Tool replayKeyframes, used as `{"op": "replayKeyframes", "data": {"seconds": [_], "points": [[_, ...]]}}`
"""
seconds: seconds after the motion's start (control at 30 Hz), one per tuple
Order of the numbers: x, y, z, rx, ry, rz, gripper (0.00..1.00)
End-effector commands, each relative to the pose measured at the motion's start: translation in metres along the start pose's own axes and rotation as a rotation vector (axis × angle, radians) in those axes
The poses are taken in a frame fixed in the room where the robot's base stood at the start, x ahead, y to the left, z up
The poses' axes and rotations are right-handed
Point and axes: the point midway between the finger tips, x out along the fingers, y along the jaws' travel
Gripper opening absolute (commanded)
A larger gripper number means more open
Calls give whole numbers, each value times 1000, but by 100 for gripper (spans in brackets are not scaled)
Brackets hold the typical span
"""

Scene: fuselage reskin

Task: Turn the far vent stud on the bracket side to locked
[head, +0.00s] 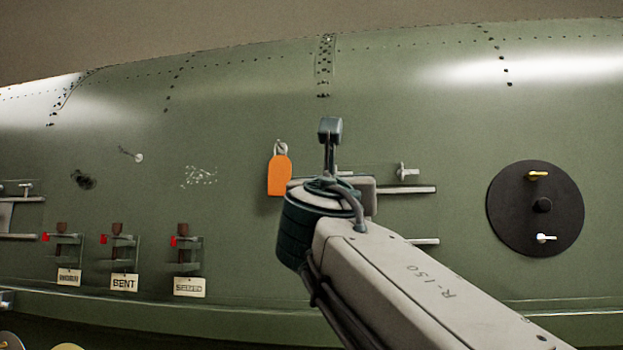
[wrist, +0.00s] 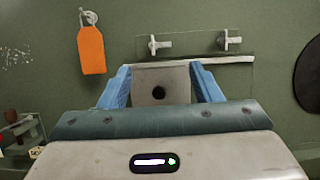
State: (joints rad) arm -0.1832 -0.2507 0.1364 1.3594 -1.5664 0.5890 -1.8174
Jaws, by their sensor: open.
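Two pale studs with small cross handles show in the wrist view: a left stud (wrist: 158,45) and a right stud (wrist: 231,40), both on a thin-outlined panel above a pale rail (wrist: 235,59). In the head view the right stud (head: 405,172) is clear; the left one is mostly hidden behind my arm. I cannot tell which is the far vent stud or read any lock marking. My gripper (wrist: 161,68) is open, its blue fingers apart below the left stud and touching neither stud. A grey block with a dark hole (wrist: 158,91) shows between the fingers.
An orange tag (head: 279,175) hangs left of the studs. A black disc (head: 560,215) with a gold and a white stud is at the right. Labelled holders with red parts (head: 185,255) stand low at the left. The fuselage skin above is clear.

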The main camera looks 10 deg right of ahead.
Motion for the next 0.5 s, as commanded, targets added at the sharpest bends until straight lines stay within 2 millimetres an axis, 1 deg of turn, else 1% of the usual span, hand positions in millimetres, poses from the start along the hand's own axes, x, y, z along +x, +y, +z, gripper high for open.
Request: {"op": "replayKeyframes", "data": {"seconds": [0.03, 0.3, 0.4, 0.5], "points": [[12, 0, 2, -1, 2, -1, 58], [71, 0, 2, 0, 4, -2, 58], [90, 0, 2, 2, 4, -1, 58], [104, 0, 1, 3, 4, -1, 58]]}}
